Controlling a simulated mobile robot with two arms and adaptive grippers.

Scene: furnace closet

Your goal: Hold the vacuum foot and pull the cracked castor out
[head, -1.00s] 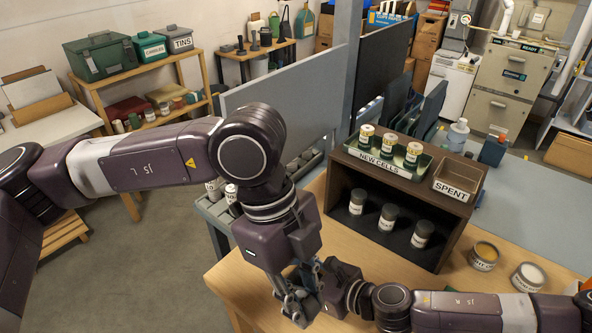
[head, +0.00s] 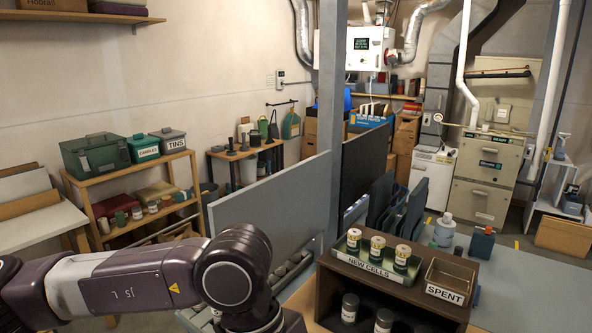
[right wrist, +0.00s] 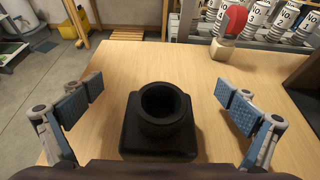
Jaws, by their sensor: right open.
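No vacuum foot or cracked castor can be made out for certain in either view. In the right wrist view a black square-based piece with a round, open-topped collar (right wrist: 160,122) stands upright on the wooden table; I cannot tell whether it belongs to the vacuum. My right gripper (right wrist: 160,105) is open, its blue-padded fingers apart on either side of this piece and not touching it. In the head view my left arm comes in at the lower left, and its gripper is below the picture edge.
A brown shelf unit carries a green NEW CELLS tray (head: 373,270) with several cells and a SPENT tray (head: 447,296). More cells stand inside it. In the right wrist view a red-topped object (right wrist: 229,32) stands near a rack of numbered cylinders (right wrist: 258,17). The bench around the black piece is clear.

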